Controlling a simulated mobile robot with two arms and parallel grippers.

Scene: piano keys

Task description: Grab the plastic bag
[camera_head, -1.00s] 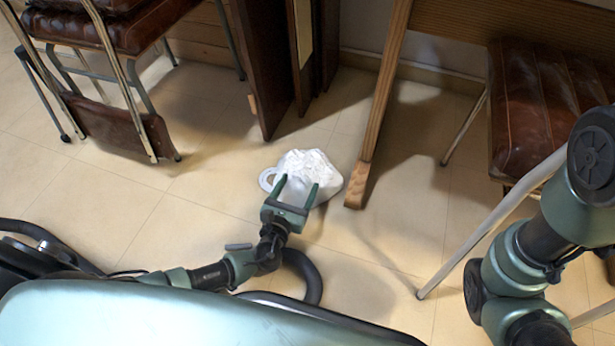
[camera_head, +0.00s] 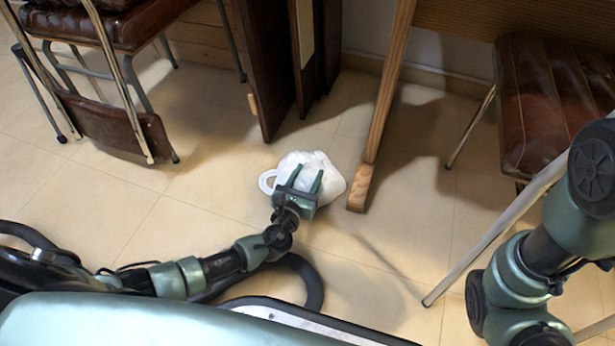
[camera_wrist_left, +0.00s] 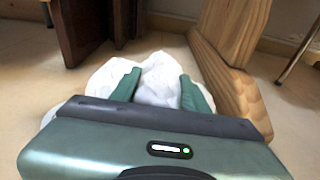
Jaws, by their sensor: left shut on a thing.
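The white plastic bag (camera_head: 326,168) lies on the tiled floor near a wooden leg, with a ring-like handle on its left side. My left gripper (camera_head: 308,181) reaches it from the front, its green fingers over the bag. In the left wrist view the bag (camera_wrist_left: 160,78) bulges between and beyond the two fingers (camera_wrist_left: 158,88), and the gripper is shut on it. The fingertips are partly sunk in the bag, so the exact grip is hidden. My right arm shows at the right edge, but its gripper is out of the picture.
A wooden leg (camera_head: 372,150) stands just right of the bag. Dark wooden panels (camera_head: 262,70) stand behind it. A brown chair (camera_head: 110,40) is at the upper left, another (camera_head: 550,100) at the right. Floor left of the bag is clear.

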